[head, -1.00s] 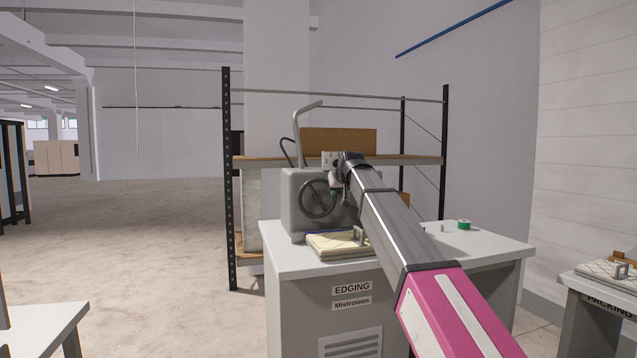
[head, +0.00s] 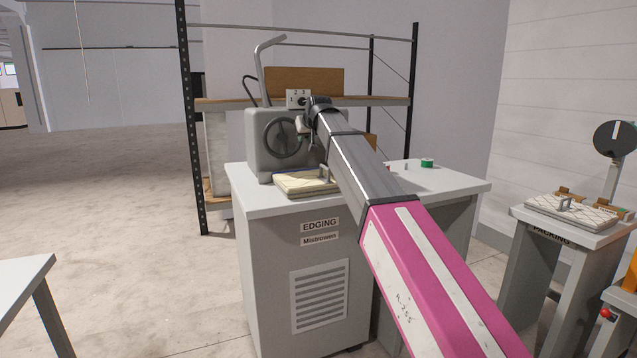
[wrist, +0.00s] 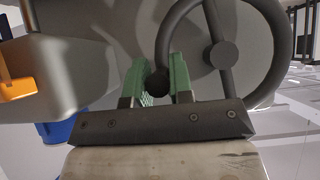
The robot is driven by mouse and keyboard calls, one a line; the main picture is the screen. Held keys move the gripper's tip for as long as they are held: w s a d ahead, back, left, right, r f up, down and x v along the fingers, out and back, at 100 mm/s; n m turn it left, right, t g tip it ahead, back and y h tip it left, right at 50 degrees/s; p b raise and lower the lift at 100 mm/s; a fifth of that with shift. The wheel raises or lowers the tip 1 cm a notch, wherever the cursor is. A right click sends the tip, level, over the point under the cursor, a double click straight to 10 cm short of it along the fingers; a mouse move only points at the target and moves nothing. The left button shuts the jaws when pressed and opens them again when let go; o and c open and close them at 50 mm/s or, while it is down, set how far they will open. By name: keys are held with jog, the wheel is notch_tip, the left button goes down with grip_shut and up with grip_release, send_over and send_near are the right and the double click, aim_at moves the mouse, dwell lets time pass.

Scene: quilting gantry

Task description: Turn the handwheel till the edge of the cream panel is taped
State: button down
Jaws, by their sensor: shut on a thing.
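The edging machine (head: 262,158) is a grey box on a grey cabinet marked EDGING. Its dark handwheel (head: 270,150) is on the front face, partly hidden by my arm. In the wrist view the wheel's rim (wrist: 278,62) and hub (wrist: 224,55) show close up. My gripper (wrist: 159,84) has green fingers, shut on the wheel's dark handle knob (wrist: 158,82). In the head view my gripper (head: 302,127) is at the wheel's right side. The cream panel (head: 296,186) lies flat before the machine, with a small grey handle on top. I cannot tell how much of its edge is taped.
A green tape roll (head: 427,163) sits at the right of the cabinet top (head: 455,184). A shelf rack (head: 187,130) stands behind. At the right is a packing stand (head: 567,240) with a quilted panel (head: 560,212). Open floor lies to the left.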

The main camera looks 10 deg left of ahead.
jog(key=shift+d+f, duration=0.1)
jog(key=shift+f, duration=0.5)
jog(key=shift+f, duration=0.9)
jog(key=shift+s, duration=0.1)
jog(key=shift+s+a+f, duration=0.15)
jog(key=shift+a+f, duration=0.3)
jog(key=shift+f, duration=0.4)
jog(key=shift+a, duration=0.1)
